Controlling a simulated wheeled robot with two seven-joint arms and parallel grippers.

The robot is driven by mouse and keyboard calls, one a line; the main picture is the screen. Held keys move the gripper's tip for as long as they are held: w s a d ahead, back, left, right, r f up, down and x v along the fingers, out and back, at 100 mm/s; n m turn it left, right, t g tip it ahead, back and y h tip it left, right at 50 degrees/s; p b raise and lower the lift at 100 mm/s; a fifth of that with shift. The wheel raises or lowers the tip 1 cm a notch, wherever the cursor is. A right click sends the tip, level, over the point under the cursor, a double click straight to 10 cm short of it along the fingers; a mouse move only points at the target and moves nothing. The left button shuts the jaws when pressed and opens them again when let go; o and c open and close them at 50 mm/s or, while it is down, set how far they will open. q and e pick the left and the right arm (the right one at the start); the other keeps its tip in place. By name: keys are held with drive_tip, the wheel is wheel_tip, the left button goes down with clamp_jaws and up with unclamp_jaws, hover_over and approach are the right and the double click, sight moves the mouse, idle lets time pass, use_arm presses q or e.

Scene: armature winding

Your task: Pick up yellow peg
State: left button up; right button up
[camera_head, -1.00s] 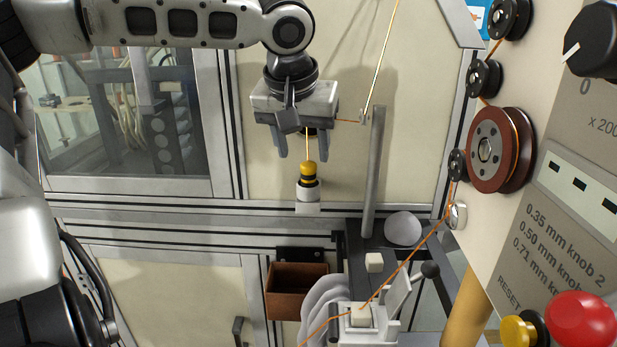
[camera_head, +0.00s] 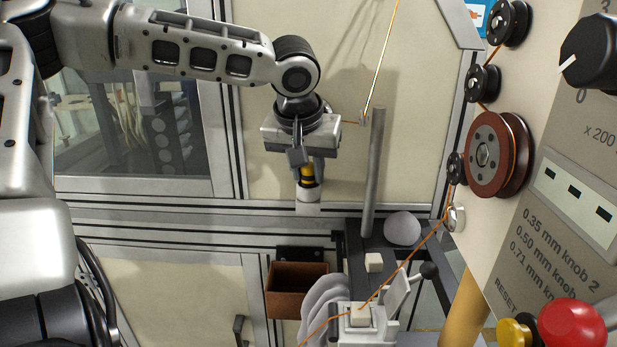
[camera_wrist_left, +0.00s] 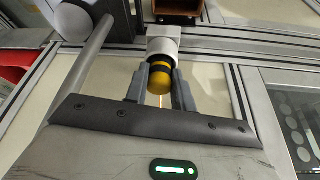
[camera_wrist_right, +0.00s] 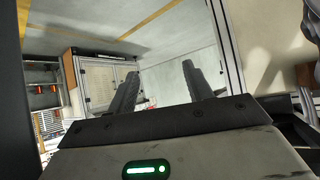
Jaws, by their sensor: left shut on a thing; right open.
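The yellow peg (camera_head: 307,172) stands upright in a white holder (camera_head: 308,196) on the aluminium rail. In the left wrist view the peg (camera_wrist_left: 160,78) shows its rounded yellow top between the fingers, with the white holder (camera_wrist_left: 163,42) just beyond it. My left gripper (camera_head: 308,180) has come down over the peg from above and is shut on it. The gripper's body hides the upper part of the peg in the head view. My right gripper (camera_wrist_right: 158,80) is open and empty, seen only in the right wrist view.
A grey upright post (camera_head: 373,172) stands just right of the left gripper. A brown open bin (camera_head: 295,290) hangs below.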

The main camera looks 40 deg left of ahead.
use_arm(q)
drive_tip(key=shift+r, duration=0.45)
wheel_tip(320, 180, up, 2)
drive_tip(key=shift+r+b, duration=0.25)
drive_tip(key=shift+b, duration=0.05)
drive_tip(key=s+d+r+b, duration=0.1)
drive_tip(key=s+d+r, duration=0.6)
drive_tip(key=s+r, duration=0.2)
drive_tip(key=s, duration=0.2)
drive_tip(key=shift+s+d+r+b, duration=0.3)
drive_tip(key=shift+s+d+b, duration=0.05)
drive_tip(key=shift+d, duration=0.05)
